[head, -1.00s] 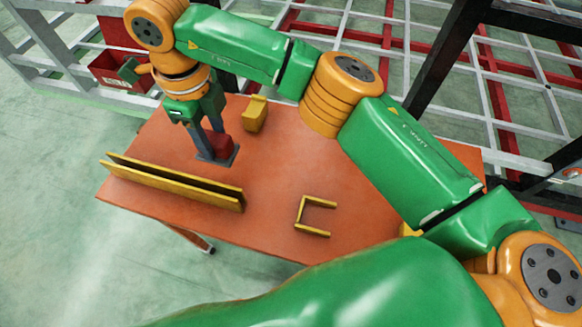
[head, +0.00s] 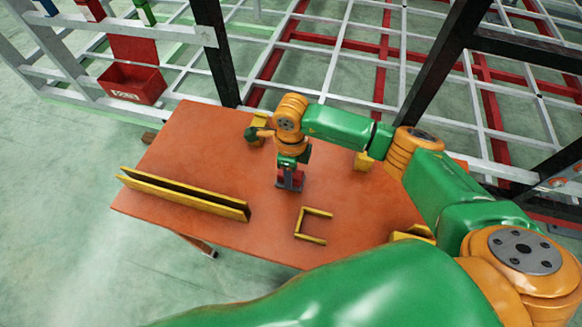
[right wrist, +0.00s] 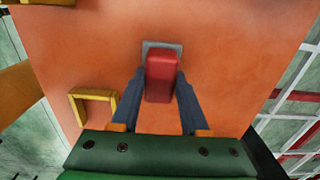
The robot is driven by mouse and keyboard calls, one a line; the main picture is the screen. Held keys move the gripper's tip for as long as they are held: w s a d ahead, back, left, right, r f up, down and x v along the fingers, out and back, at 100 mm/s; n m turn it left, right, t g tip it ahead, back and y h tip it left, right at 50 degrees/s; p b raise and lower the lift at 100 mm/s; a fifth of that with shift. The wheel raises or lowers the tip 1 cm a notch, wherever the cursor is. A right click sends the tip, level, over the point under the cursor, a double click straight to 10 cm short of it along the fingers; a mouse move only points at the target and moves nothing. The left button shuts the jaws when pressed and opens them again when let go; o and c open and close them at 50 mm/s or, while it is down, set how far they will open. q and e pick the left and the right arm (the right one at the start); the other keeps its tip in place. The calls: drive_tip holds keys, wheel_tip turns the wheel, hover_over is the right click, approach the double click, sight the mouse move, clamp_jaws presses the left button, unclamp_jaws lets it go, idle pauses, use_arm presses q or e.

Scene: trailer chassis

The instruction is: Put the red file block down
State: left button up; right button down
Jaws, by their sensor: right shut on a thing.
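The red file block (right wrist: 160,80) is between the two fingers of my right gripper (head: 290,181), which is shut on it. A grey plate (right wrist: 162,46) shows at the block's far end in the right wrist view. In the head view the block and fingers are small, over the middle of the orange table (head: 240,175). I cannot tell whether the plate touches the tabletop. My left gripper is not in view.
A long yellow channel (head: 185,196) lies left of the gripper. A yellow U-shaped bracket (head: 301,221) lies in front. Yellow blocks stand behind (head: 258,128) and to the right (head: 362,162). A red bin (head: 132,84) hangs on the frame. Bare tabletop surrounds the gripper.

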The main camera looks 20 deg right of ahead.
drive_tip(key=c, duration=0.6)
unclamp_jaws()
drive_tip(key=shift+f, duration=0.1)
drive_tip(key=shift+o, duration=0.9)
drive_tip(key=shift+f, duration=0.1)
drive_tip(key=r+b, duration=0.1)
drive_tip(key=r, duration=0.1)
drive_tip(key=r+b, duration=0.1)
drive_tip(key=r, duration=0.3)
drive_tip(key=shift+w+a+r+b, duration=0.1)
drive_tip(key=shift+w+r+b, duration=0.15)
drive_tip(key=shift+w+b, duration=0.15)
drive_tip(key=shift+s+r, duration=0.1)
drive_tip(key=shift+r, duration=0.15)
